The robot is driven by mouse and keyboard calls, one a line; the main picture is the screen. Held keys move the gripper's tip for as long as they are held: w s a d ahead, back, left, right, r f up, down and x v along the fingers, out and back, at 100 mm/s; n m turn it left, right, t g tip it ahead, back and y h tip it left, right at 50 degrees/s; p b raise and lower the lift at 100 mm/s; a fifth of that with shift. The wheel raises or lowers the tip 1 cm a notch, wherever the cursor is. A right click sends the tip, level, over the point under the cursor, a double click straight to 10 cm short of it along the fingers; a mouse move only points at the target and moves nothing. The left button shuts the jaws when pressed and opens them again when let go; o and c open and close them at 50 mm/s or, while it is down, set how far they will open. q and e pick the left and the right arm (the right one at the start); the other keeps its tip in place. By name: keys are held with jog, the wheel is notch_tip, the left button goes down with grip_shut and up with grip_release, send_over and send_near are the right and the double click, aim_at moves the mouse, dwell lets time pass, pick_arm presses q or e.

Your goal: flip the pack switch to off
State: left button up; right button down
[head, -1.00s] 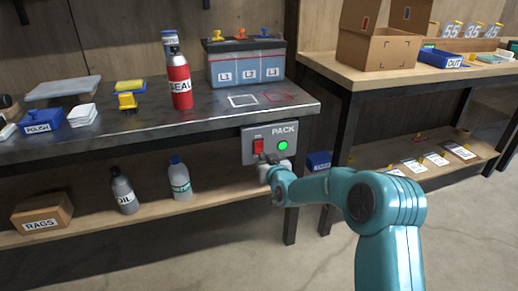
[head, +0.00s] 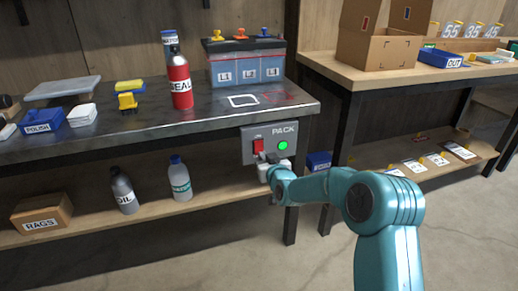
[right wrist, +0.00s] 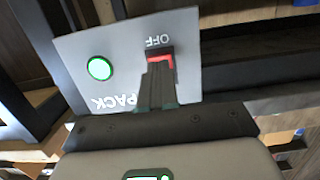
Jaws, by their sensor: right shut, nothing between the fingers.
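The grey PACK panel (head: 249,151) hangs under the front edge of the workbench. It carries a red switch (head: 258,145) and a lit green lamp (head: 282,146). My right gripper (head: 262,157) is shut and empty, its tips at the lower part of the switch. In the right wrist view the panel (right wrist: 104,58) shows upside down, with an OFF label beyond the fingertips. There the shut right gripper (right wrist: 159,70) covers most of the red switch (right wrist: 165,56). I cannot tell whether the tips touch it. My left gripper is not in view.
The workbench (head: 130,115) holds a battery (head: 247,70), a red SEAL bottle (head: 180,85) and a blue POLISH bin (head: 42,121). The shelf below (head: 90,213) holds bottles and a RAGS box (head: 41,213). A second bench stands right; open floor lies in front.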

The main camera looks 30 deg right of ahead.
jog(key=shift+x, duration=0.9)
jog(key=shift+s, duration=0.1)
dwell(0.3)
jog(key=b+v, duration=0.2)
jog(key=v, duration=0.5)
jog(key=shift+b, duration=0.35)
dwell(0.3)
